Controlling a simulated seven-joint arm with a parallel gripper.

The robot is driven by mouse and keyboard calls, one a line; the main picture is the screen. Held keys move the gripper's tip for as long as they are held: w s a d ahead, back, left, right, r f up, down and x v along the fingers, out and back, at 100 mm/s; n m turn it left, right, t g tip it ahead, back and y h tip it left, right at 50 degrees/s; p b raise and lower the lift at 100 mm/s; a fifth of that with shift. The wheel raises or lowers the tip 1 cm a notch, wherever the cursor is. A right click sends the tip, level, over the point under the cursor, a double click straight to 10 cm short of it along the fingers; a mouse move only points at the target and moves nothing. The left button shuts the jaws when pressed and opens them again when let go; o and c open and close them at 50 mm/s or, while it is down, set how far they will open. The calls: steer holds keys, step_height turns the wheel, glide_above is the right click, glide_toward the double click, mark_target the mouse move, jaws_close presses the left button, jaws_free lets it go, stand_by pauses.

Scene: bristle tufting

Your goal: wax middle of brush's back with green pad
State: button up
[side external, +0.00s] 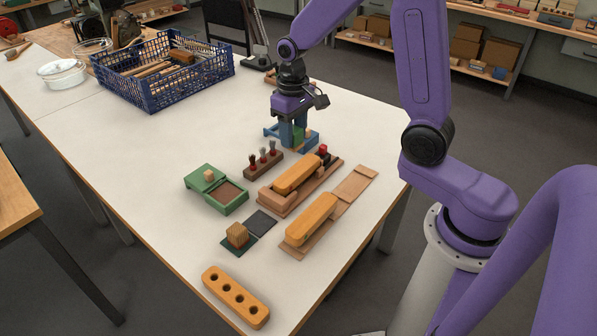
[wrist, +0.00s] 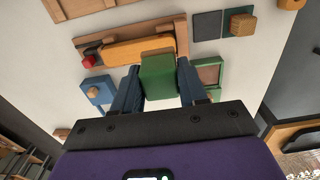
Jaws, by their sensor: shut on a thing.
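My gripper (side external: 297,140) is shut on a green pad (side external: 298,134), a block between its two blue fingers. In the wrist view, the green pad (wrist: 158,77) sits between the fingertips of my gripper (wrist: 157,85). One orange brush (side external: 297,174) lies back up in a wooden holder. In the wrist view this brush (wrist: 135,51) is just beyond the pad, which overlaps its near edge in the picture. A second orange brush (side external: 311,218) lies on a wooden plank. In the side view my gripper is behind the brushes, over a blue tin (side external: 309,140).
An open green tin (side external: 226,203) with brown filling stands left of the brushes. A rack with several small tufts (side external: 263,164) is close by. A wooden block (side external: 237,235), dark pads and an orange holed block (side external: 236,297) lie nearer. A blue crate (side external: 163,68) stands far left.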

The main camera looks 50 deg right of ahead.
stand_by(0.4)
steer(key=w+d+f, duration=0.2)
steer(key=d+f, duration=0.1)
steer(key=d, duration=0.3)
steer(key=w+d+f, duration=0.2)
steer(key=d+f, duration=0.1)
steer(key=d, duration=0.2)
steer(key=shift+s+d+f, duration=0.1)
steer(key=shift+s+f, duration=0.05)
steer(key=shift+f, duration=1.45)
steer(key=shift+s+f, duration=0.15)
steer(key=shift+f, duration=1.45)
steer(key=shift+a+f, duration=0.25)
steer(key=shift+f, duration=0.2)
steer(key=shift+a, duration=5.2)
steer(key=shift+d+r, duration=0.1)
steer(key=shift+d, duration=5.45)
step_height(320, 180, up, 8)
steer(key=shift+a, duration=0.2)
